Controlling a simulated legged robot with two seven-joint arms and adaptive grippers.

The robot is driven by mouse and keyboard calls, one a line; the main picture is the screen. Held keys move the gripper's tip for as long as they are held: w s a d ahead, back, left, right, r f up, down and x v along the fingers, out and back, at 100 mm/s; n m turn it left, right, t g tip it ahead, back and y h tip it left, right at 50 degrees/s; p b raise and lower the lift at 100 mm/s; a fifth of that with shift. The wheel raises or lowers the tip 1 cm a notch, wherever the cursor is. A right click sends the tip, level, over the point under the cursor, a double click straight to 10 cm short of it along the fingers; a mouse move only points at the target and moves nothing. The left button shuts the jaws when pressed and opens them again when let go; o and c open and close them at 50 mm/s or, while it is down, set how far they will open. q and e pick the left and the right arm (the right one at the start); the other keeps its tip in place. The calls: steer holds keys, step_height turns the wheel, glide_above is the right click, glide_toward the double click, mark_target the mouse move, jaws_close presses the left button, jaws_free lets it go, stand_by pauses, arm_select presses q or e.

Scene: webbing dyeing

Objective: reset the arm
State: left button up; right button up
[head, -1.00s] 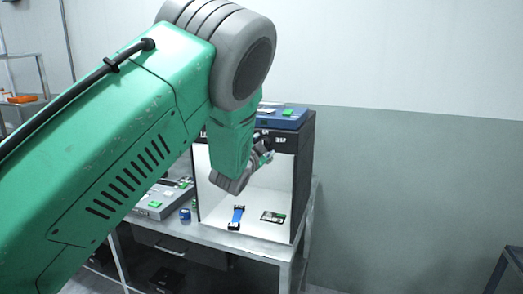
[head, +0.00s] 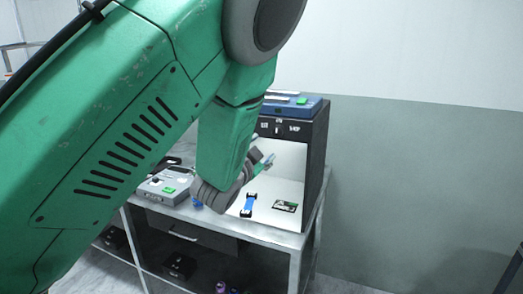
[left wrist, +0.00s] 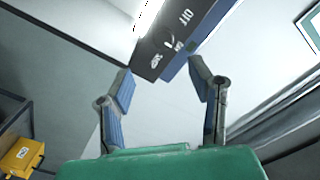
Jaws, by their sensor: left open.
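My left arm is green and fills the left half of the head view. My left gripper (head: 265,163) is in front of the open light box, near its opening. In the left wrist view the same gripper (left wrist: 165,88) is open, with its two fingers wide apart and nothing between them. My right gripper is not in view.
The black box (head: 318,150) with a white inside stands on a metal table (head: 270,230). A blue strap piece (head: 248,205) and a small card (head: 285,205) lie in it. A blue device (head: 290,104) sits on top. A grey device (head: 165,188) is left of it.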

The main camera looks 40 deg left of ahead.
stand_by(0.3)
arm_select(q)
steer(key=s+d+f+n+g+b, duration=0.1)
steer(key=s+f+g+b, duration=0.2)
steer(key=f, duration=0.7)
steer(key=s+d+f+n+g+h+b, duration=0.15)
steer(key=s+f, duration=0.35)
steer(key=f, duration=0.6)
steer(key=s+d+f+n+g+b, duration=0.15)
steer(key=s+f+g, duration=0.25)
steer(key=f, duration=0.6)
steer(key=s+d+f+n+g+h+b, duration=0.1)
steer(key=s+d+f+g, duration=0.3)
steer(key=s+f, duration=0.6)
steer(key=s+d+f+g+h+b, duration=0.1)
steer(key=s+d+f+g+b, duration=0.3)
steer(key=s+f, duration=0.6)
steer(key=s, duration=0.5)
steer(key=shift+s+f+n+b, duration=0.15)
steer(key=shift+n+b, duration=0.15)
steer(key=shift+n, duration=0.1)
steer(key=shift+d+g+h, duration=0.1)
steer(key=shift+g+h, duration=0.15)
